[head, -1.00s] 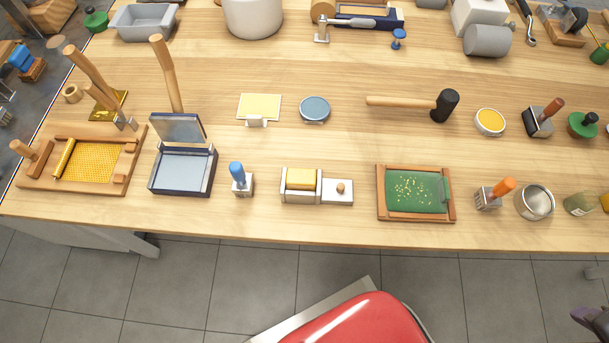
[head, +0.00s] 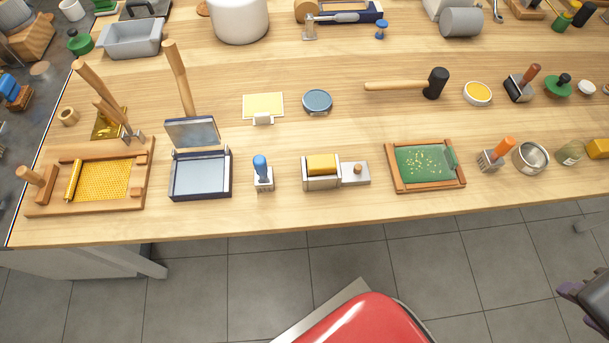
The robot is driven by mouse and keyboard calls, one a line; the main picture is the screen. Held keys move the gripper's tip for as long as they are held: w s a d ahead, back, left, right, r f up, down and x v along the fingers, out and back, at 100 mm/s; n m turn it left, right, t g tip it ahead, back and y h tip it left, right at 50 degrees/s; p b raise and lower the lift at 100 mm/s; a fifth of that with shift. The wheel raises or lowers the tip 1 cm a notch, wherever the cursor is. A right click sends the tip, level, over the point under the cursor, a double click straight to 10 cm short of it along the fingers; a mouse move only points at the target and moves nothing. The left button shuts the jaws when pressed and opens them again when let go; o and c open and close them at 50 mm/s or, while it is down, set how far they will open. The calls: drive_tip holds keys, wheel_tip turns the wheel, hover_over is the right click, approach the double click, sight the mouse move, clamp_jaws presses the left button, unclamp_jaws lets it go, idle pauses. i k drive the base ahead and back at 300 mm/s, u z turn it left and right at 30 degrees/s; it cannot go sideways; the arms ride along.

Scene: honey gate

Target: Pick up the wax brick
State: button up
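Another yellow block (head: 322,164) sits in a small grey metal holder at the middle front of the table. I cannot tell for sure which one is the wax brick. My gripper (head: 584,302) shows only in part at the lower right, over the floor, in front of the table and away from both blocks. Whether its fingers are open or shut cannot be made out.
A small jar (head: 570,153), a metal cup (head: 531,157) and an orange-handled tool (head: 496,154) stand left of the right-hand block. A green framed tray (head: 425,165) lies farther left. A mallet (head: 408,86) lies behind it.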

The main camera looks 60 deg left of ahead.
sight(325, 164)
drive_tip(key=u, duration=0.05)
drive_tip(key=k, duration=1.55)
drive_tip(key=u, duration=1.85)
drive_tip(key=i, duration=1)
drive_tip(key=u, duration=0.05)
